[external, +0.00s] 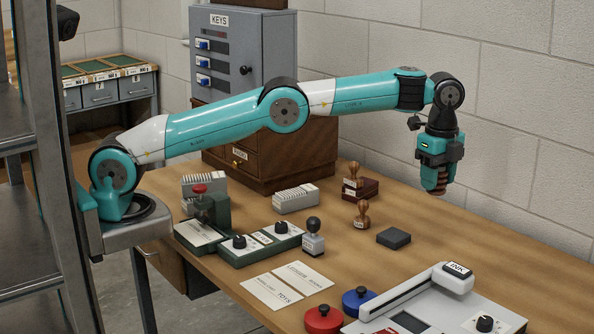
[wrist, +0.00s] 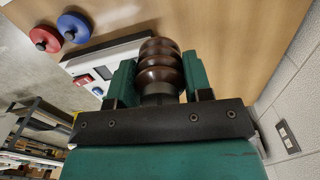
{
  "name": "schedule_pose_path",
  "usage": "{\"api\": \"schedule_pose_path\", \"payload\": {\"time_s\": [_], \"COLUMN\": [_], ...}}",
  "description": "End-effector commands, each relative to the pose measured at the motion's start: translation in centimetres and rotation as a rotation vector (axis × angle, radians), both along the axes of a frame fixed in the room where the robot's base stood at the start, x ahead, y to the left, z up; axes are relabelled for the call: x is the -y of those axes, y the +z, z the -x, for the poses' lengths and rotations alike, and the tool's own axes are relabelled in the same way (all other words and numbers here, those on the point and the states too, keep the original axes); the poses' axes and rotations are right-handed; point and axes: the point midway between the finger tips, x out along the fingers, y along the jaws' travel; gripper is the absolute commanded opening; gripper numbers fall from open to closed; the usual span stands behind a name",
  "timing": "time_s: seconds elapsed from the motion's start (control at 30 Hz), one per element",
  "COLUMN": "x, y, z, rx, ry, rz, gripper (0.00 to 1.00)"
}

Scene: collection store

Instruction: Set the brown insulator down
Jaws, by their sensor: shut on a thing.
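The brown insulator (wrist: 160,68) is a ribbed, glossy dark-brown piece. In the wrist view it sits between the two green fingers of my gripper (wrist: 158,80), which is shut on it. In the external view the insulator (external: 437,188) shows only partly, pointing down below my gripper (external: 436,172). It appears held above the right part of the wooden table (external: 520,250), near the wall. The height of the gap to the table is hard to tell.
A dark block (external: 393,238) and wooden-handled stamps (external: 362,214) lie left of my gripper. A white device (external: 440,305) and red (external: 323,319) and blue (external: 358,300) knobbed discs stand at the front. Bare tabletop lies below and right of the insulator. The block wall (external: 540,130) is close behind.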

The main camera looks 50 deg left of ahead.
Motion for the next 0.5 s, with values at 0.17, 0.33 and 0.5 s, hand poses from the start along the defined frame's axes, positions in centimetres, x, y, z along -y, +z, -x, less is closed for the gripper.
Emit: {"api": "schedule_pose_path", "payload": {"time_s": [0.17, 0.33, 0.5], "x": [-0.1, -0.6, -1.9], "y": [1.4, 1.8, 1.8], "z": [0.4, 1.9, 4.5], "rx": [-0.002, -0.004, -0.003], "ry": [0.017, 0.061, 0.117], "rz": [-0.001, -0.001, 0.0], "gripper": [0.2, 0.2, 0.2]}}
